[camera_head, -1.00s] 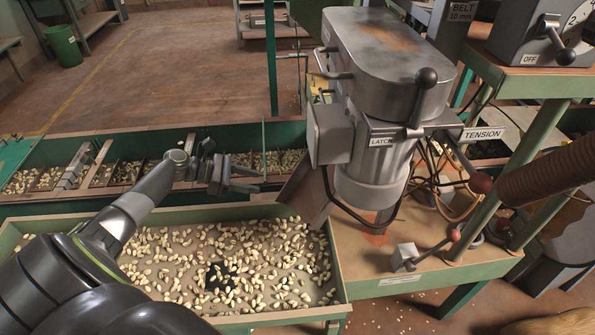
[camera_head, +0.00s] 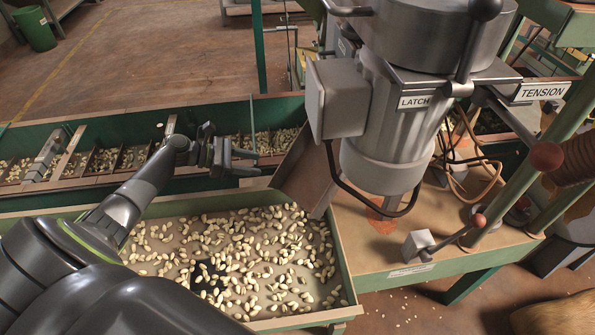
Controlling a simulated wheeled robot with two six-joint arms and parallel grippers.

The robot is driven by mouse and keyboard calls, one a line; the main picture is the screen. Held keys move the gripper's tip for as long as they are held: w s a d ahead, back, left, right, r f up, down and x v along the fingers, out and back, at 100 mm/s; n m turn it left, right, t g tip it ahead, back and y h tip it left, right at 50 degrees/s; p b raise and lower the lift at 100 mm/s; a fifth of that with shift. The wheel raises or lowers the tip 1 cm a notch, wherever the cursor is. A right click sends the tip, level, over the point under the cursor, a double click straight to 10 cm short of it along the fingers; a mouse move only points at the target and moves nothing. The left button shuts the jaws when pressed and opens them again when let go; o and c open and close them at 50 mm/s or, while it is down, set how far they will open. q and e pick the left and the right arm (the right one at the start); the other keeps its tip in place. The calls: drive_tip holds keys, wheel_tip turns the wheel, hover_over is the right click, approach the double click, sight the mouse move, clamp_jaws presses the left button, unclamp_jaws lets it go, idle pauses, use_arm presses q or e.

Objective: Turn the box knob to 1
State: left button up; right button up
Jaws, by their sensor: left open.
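The box with the dial and black-balled knob does not show in the view now. Only the edge of the green-legged stand (camera_head: 572,12) that bore it shows at the top right. My left gripper (camera_head: 254,162) is open and empty, with its fingers pointing right. It appears over the far trough, left of the grey machine (camera_head: 398,110). My right gripper is not in view.
The machine has a LATCH label (camera_head: 414,102), a TENSION label (camera_head: 542,91) and ball-ended levers, including a dark red ball (camera_head: 546,156). A nut tray (camera_head: 340,262) lies in front. A brown ribbed hose (camera_head: 580,160) is at the right edge.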

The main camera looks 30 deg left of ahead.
use_arm(q)
drive_tip(key=b+x, duration=0.1)
drive_tip(key=x, duration=1.3)
drive_tip(key=shift+w+d+f, duration=0.1)
drive_tip(key=shift+w+f, duration=0.05)
clamp_jaws()
